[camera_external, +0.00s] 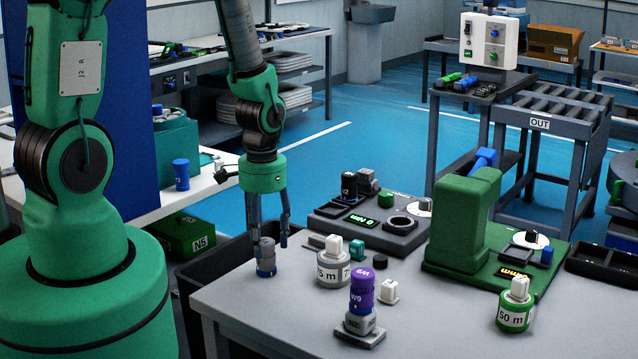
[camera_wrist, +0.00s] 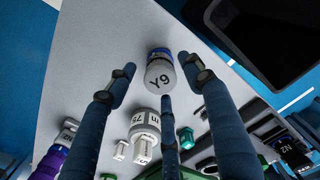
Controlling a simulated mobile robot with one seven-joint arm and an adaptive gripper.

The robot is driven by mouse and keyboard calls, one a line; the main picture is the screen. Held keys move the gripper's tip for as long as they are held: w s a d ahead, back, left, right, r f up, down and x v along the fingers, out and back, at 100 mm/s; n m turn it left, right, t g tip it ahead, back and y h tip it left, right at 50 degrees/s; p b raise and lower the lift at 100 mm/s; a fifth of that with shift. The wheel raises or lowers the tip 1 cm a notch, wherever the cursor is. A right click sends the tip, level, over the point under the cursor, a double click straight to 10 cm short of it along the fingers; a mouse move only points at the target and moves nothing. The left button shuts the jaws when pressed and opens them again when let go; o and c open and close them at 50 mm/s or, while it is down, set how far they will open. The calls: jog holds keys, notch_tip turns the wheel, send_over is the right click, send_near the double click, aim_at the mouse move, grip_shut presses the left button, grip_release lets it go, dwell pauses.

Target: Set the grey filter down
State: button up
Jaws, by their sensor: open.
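The grey filter (camera_external: 266,262) is a short grey cylinder with a blue part, at the back left corner of the grey table. In the wrist view the grey filter (camera_wrist: 159,76) shows a grey round end marked Y9 and a blue band. It appears to rest on the table top. My gripper (camera_external: 271,240) is just above and around it, with its fingers spread. In the wrist view my gripper (camera_wrist: 157,84) has three blue fingers apart, with gaps between them and the filter. Exact contact with one finger cannot be told from the external view.
A grey weight-like cylinder marked 75 m (camera_external: 332,270) stands close right of the filter. A purple cylinder on a grey base (camera_external: 361,300) stands nearer the front. A green machine (camera_external: 470,225) is farther right. A dark bin (camera_external: 215,285) lies beyond the table's left edge.

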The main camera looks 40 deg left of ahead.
notch_tip(320, 180, up, 9)
jog(key=p, duration=0.1)
jog(key=shift+r, duration=0.2)
dwell(0.7)
notch_tip(320, 180, up, 22)
jog(key=s+a+n+t, duration=0.1)
jog(key=s+t, duration=0.2)
jog(key=s+a+r+n+t, duration=0.1)
jog(key=s+r+t, duration=0.1)
jog(key=s+r, duration=1)
notch_tip(320, 180, up, 3)
jog(key=shift+r+t, duration=0.2)
jog(key=shift+t, duration=0.1)
jog(key=shift+s+f, duration=0.1)
notch_tip(320, 180, down, 5)
jog(key=b, duration=0.4)
jog(key=shift+b, duration=0.4)
